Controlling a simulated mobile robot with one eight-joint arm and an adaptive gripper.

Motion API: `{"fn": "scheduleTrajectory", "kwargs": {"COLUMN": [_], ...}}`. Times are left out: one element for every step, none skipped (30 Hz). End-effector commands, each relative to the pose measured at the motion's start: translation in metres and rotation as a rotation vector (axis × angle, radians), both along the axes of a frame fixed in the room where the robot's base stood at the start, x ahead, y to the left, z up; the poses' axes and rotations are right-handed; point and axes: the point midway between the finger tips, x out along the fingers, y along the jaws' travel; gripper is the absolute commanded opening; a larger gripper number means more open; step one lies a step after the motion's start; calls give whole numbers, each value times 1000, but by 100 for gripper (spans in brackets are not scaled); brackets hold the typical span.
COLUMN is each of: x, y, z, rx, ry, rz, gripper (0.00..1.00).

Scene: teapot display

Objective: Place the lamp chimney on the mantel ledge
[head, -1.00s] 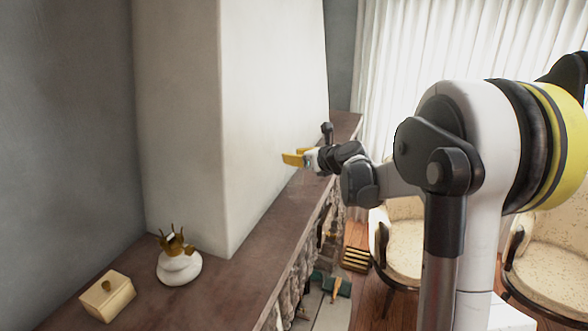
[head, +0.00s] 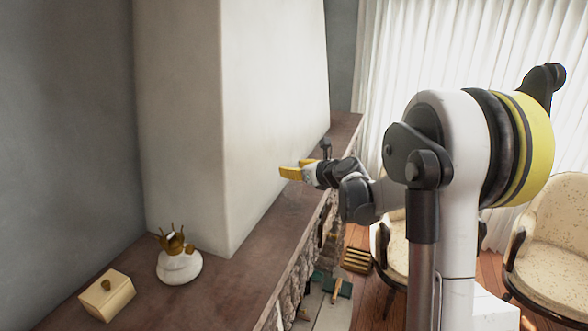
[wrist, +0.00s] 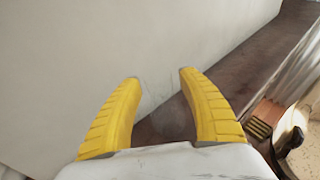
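The mantel ledge (head: 232,282) is a long brown shelf running back along the white chimney breast; it also shows in the wrist view (wrist: 250,72). My gripper (head: 287,170) is over the ledge's far half, close to the white wall. In the wrist view its two yellow fingers (wrist: 158,77) stand apart. A faint, clear glass-like shape, seemingly the lamp chimney (wrist: 172,118), shows between and beyond the fingers, over the ledge. It is too transparent to tell its outline or its exact contact with the ledge. The fingers do not visibly close on it.
A white round pot with a gold crown-like top (head: 179,266) and a cream lidded box (head: 107,296) stand on the near ledge. A small dark object (head: 325,146) stands beyond my gripper. Cream chairs (head: 555,245) are at right. The ledge between pot and gripper looks clear.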

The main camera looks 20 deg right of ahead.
Motion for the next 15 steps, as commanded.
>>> {"fn": "scheduleTrajectory", "kwargs": {"x": [0,0,0,0,0,0,-4,-8,-14,-20,-26,-35,-41,-48,-57], "y": [0,0,0,0,0,0,-1,-2,-3,-5,-6,-8,-9,-10,-12], "z": [0,0,1,1,3,6,6,7,9,11,13,16,19,21,24], "rx": [0,0,0,0,0,0,0,0,-1,-1,-1,0,1,0,0], "ry": [0,0,0,0,0,0,0,0,1,1,0,0,0,0,0], "rz": [0,0,0,0,0,0,-1,-1,-1,-2,-3,-3,-3,-2,-3], "gripper": [48,48,48,48,48,48,48,48,48,48,48,48,48,48,48]}}
